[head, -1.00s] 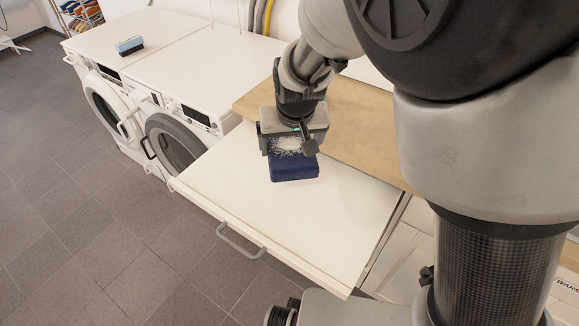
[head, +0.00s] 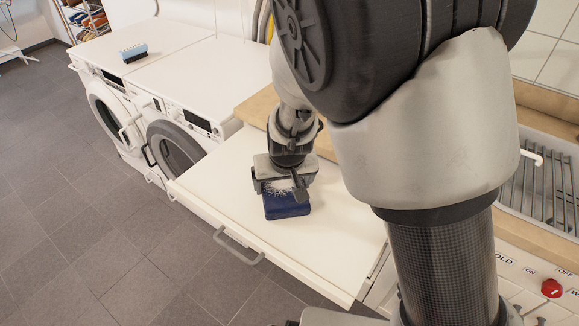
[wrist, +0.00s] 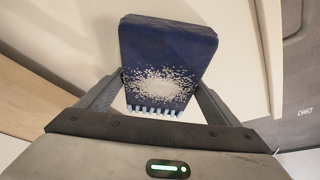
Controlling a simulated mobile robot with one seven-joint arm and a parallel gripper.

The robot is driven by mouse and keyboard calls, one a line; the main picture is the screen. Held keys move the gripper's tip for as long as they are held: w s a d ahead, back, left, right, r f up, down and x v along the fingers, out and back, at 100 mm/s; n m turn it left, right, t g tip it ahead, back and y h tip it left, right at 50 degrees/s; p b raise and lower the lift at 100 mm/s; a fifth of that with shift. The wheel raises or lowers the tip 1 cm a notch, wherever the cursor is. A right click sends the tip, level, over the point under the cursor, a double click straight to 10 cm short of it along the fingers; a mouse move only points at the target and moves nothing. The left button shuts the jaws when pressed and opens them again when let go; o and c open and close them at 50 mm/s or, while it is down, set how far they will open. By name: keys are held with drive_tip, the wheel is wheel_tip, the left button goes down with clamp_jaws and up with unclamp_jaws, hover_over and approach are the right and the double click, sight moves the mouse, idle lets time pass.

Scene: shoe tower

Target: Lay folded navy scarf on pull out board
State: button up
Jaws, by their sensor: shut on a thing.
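The folded navy scarf (head: 287,206) is a small dark blue block. In the wrist view the scarf (wrist: 166,45) shows a patch of white speckles and a pale fringe on its near edge. My gripper (head: 284,186) points down over the pull-out board and is shut on the scarf, with one finger (wrist: 160,92) on each side. The white pull-out board (head: 215,185) is extended, with a grey handle at its front. The scarf is on or just above the board; I cannot tell if its underside touches.
Two white front-loading machines (head: 180,62) stand left of the board, and a blue-topped brush (head: 133,52) lies on the far one. A wooden counter (head: 258,108) runs behind the board. A sink rack (head: 545,185) and red knob (head: 551,288) are at right. The board around the scarf is clear.

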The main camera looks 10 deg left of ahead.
drive_tip(key=shift+r, duration=0.1)
drive_tip(key=o, duration=1.2)
drive_tip(key=shift+c, duration=0.2)
drive_tip(key=shift+s+r, duration=0.15)
drive_tip(key=shift+r, duration=0.2)
drive_tip(key=p+v, duration=0.5)
drive_tip(key=v, duration=0.6)
drive_tip(key=s+d+r+m, duration=0.2)
drive_tip(key=s+d+r, duration=0.1)
drive_tip(key=d+r, duration=0.9)
drive_tip(key=s+d+r+m+t+h, duration=0.1)
drive_tip(key=s+d+r, duration=0.3)
drive_tip(key=s+d, duration=0.6)
drive_tip(key=d+m, duration=0.1)
drive_tip(key=d, duration=0.2)
drive_tip(key=shift+s+d+r+t+h, duration=0.2)
drive_tip(key=shift+d+t+h, duration=0.1)
drive_tip(key=shift+d, duration=0.1)
